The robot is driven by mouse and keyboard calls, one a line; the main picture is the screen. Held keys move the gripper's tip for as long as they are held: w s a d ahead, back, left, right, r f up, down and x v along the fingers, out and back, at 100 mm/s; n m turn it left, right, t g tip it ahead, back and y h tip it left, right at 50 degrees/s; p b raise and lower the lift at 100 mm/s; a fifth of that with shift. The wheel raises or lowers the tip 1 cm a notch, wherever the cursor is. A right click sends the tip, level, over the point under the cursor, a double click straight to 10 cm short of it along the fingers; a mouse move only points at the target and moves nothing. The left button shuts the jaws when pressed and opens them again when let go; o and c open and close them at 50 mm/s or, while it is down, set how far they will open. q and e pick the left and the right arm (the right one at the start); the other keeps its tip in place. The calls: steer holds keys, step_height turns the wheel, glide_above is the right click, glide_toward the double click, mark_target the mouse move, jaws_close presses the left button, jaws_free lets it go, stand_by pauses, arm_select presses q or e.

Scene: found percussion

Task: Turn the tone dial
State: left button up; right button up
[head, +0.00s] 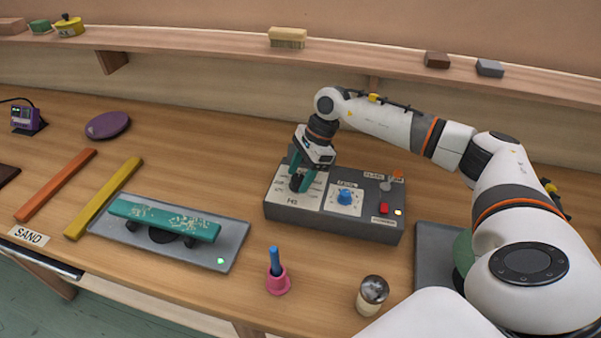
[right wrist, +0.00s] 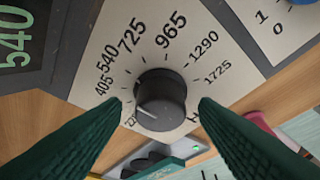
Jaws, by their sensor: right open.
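The tone dial is a black round knob (right wrist: 160,95) on a white plate marked with several numbers from 405 to 1725. Its white line points to the lower left in the right wrist view. A green readout (right wrist: 15,40) shows 540. The dial sits at the left of a grey control box (head: 390,232) in the head view. My right gripper (head: 300,181) points down over it, with its two green fingers open on either side of the knob. I see a gap between the fingers and the knob in the wrist view. My left gripper is not in view.
On the box, a blue knob (head: 345,196), a red button (head: 384,209) and a small lever (head: 387,184) are to the right. A shelf (head: 200,41) runs behind.

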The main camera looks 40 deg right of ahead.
steer(key=shift+r, duration=0.1)
steer(key=b+v, duration=0.3)
steer(key=v, duration=0.8)
steer(key=shift+d+r, duration=0.2)
steer(key=shift+r, duration=0.15)
stand_by(0.9)
